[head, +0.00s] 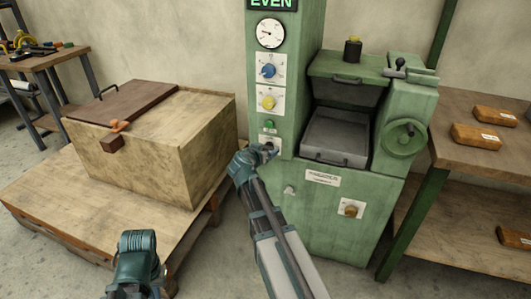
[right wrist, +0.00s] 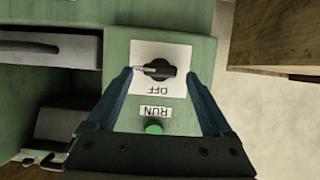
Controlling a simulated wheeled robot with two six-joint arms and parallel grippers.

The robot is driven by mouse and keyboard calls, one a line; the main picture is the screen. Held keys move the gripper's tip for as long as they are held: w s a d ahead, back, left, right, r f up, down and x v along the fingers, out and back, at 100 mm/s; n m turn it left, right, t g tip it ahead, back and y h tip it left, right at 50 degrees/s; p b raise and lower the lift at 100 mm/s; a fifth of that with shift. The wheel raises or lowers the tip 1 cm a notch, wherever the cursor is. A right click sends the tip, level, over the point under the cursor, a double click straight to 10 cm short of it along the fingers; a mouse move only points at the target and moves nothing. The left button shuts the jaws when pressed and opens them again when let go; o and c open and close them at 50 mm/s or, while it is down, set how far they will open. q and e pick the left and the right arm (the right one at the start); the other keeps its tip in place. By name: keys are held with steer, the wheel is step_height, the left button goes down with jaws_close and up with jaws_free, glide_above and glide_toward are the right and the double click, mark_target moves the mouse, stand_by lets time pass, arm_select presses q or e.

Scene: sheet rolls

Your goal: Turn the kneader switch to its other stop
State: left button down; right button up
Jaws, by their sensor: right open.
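The kneader switch is a black knob (right wrist: 158,70) with a pale pointer, on a white plate marked OFF. In the right wrist view its pointer end lies toward the left. In the head view its white plate (head: 276,141) sits low on the green machine's column, partly hidden by my right gripper (head: 264,149). That gripper (right wrist: 158,74) is open, one finger on each side of the knob. The left finger is very near the pointer end; I cannot tell if it touches. My left arm shows at the bottom left, but its fingers do not show.
A green lamp (right wrist: 153,128) beside a RUN label is near the switch. Above are a yellow knob (head: 267,102), a blue knob (head: 267,71) and a gauge (head: 270,33). A wooden chest (head: 170,150) stands left; a shelf (head: 450,120) with wrapped blocks stands right.

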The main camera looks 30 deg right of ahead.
steer(key=shift+w+d, duration=0.1)
jaws_close()
stand_by(0.5)
